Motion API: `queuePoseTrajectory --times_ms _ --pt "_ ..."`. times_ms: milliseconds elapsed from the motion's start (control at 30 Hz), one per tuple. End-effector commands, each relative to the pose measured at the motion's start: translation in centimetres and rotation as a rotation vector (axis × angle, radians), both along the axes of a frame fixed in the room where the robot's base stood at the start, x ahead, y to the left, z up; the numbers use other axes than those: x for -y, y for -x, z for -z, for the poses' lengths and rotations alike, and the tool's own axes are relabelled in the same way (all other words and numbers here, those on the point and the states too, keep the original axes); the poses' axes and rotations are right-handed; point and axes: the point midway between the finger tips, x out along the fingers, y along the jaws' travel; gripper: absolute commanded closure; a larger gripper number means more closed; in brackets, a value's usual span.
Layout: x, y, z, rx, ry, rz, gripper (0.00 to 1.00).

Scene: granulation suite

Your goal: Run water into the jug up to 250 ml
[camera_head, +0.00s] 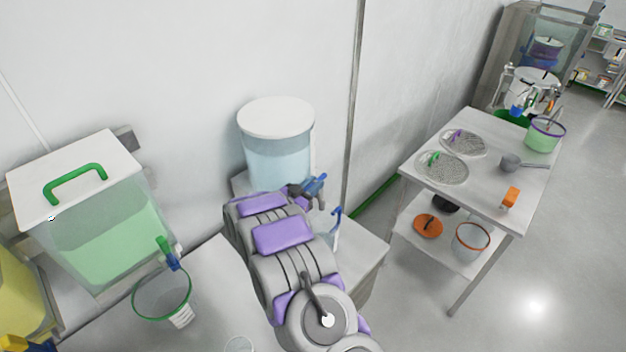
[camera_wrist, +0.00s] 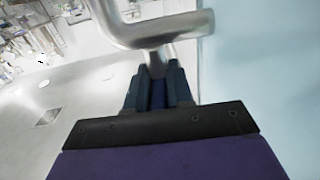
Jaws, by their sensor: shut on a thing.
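A round tank of pale blue water (camera_head: 277,155) with a white lid stands against the wall. My gripper (camera_wrist: 158,85) is at its front, shut on a blue tap lever (camera_wrist: 157,98). The metal tap (camera_wrist: 160,28) shows just beyond the fingers, with the tank's pale wall to its right. In the head view a blue part (camera_head: 316,185) shows at the tap, by the end of my arm. A clear jug with a blue handle (camera_head: 335,219) stands below, partly hidden by my arm. Its water level and marks cannot be read.
A tank of green liquid (camera_head: 105,235) and a yellow one (camera_head: 20,295) stand at left. A green-rimmed clear vessel (camera_head: 162,296) is in front. A steel table (camera_head: 480,190) with sieves stands at right, with free floor beyond.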

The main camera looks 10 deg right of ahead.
Motion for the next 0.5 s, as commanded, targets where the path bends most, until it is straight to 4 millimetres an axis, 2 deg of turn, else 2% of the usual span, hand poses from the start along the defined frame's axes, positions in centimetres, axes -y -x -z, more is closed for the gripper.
queuePoseTrajectory --times_ms 500 --pt "-0.25 -0.24 -0.23 0.006 0.001 0.064 1.00"
